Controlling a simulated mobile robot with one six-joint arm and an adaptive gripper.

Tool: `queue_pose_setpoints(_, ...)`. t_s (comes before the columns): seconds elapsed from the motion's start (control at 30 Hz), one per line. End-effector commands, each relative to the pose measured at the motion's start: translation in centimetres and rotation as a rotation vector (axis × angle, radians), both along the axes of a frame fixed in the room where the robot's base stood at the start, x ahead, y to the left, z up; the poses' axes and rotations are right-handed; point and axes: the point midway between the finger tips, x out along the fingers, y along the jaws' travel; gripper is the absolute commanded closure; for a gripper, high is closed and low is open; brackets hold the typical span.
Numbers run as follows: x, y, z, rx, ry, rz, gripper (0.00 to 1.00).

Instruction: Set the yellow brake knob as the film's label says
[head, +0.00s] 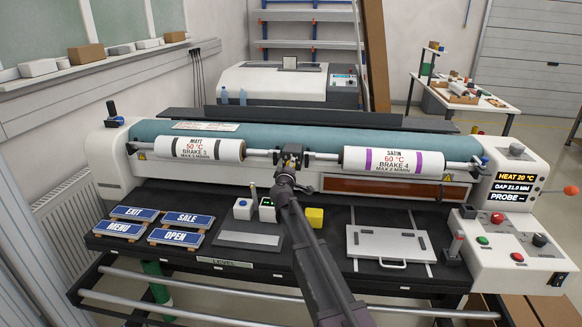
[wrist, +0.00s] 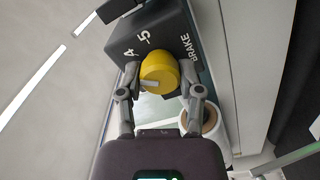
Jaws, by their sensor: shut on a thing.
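The yellow brake knob (wrist: 160,70) sits on a dark housing (wrist: 165,28) marked BRAKE, with the numbers 4 and 5 showing. A pale pointer line on the knob lies toward the picture's left; which number it meets I cannot tell. My gripper (wrist: 159,80) is shut on the knob, one finger on each side. In the head view my gripper (head: 291,156) is between the two film rolls and hides the knob. The left roll (head: 208,148) reads MATT, 50 °C, BRAKE 3. The right roll (head: 394,160) reads SATIN, 60 °C, BRAKE 4.
The laminator's control box (head: 515,195) at the right reads HEAT 20 °C and GAP 21.0 MM. In the wrist view, a roll end (wrist: 211,121) is close to the right finger.

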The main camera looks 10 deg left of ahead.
Motion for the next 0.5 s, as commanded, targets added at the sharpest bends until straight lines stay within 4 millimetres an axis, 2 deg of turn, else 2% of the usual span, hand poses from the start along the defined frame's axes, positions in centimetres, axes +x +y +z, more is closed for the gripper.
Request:
queue_pose_setpoints(0.23,0.16,0.03,0.06,0.127,-0.005,0.001,1.0)
queue_pose_setpoints(0.5,0.17,0.02,0.07,0.172,-0.006,0.001,1.0)
